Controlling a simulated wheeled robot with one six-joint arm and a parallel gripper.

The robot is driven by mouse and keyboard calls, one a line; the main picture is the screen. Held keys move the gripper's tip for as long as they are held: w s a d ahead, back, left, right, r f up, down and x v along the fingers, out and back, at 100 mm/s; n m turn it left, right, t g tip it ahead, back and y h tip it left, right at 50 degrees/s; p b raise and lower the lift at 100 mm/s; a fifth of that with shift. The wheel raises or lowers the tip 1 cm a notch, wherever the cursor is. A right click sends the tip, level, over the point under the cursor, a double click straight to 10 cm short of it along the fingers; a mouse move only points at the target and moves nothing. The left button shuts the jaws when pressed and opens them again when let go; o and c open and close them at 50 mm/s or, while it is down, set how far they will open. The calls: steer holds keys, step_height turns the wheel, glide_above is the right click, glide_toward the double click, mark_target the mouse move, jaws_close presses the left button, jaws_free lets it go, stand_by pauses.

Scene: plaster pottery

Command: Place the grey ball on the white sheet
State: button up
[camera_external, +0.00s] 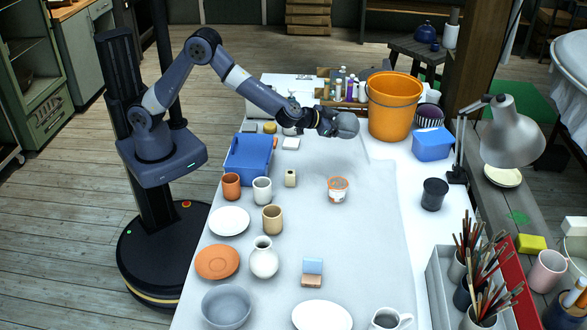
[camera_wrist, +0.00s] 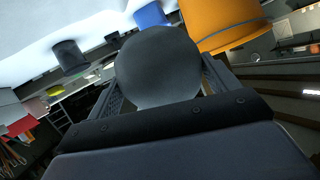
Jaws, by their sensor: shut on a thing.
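The grey ball (camera_external: 347,125) is held in my gripper (camera_external: 335,123) above the far part of the table, near the orange bucket. In the wrist view the ball (camera_wrist: 158,68) sits between the two fingers of my gripper (camera_wrist: 160,85) and hides much of them. The white sheet (camera_external: 360,250) appears to be the pale covering spread over the tabletop, with pottery standing on it. The ball is apart from the sheet, raised over its far end.
An orange bucket (camera_external: 394,105) stands just right of the ball. A blue bin (camera_external: 248,158), cups, plates and a white vase (camera_external: 264,258) line the left side. A small orange-and-white tub (camera_external: 338,189) stands mid-table. The area right of it is clear.

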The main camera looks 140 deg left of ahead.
steer(key=s+a+f+n+g+p, duration=0.1)
steer(key=s+a+n+g, duration=0.15)
steer(key=s, duration=0.35)
steer(key=s+a+f+n+g, duration=0.1)
steer(key=s+n+g, duration=0.15)
steer(key=s, duration=0.45)
steer(key=shift+g+y, duration=0.3)
steer(key=shift+y, duration=0.1)
steer(key=shift+s+d+f, duration=0.1)
steer(key=shift+s+f, duration=0.05)
steer(key=shift+f, duration=2.45)
steer(key=shift+s+d+f, duration=0.1)
steer(key=shift+f, duration=2.5)
steer(key=shift+f+b, duration=0.1)
steer(key=shift+b, duration=0.25)
steer(key=o, duration=1.6)
steer(key=shift+f, duration=0.15)
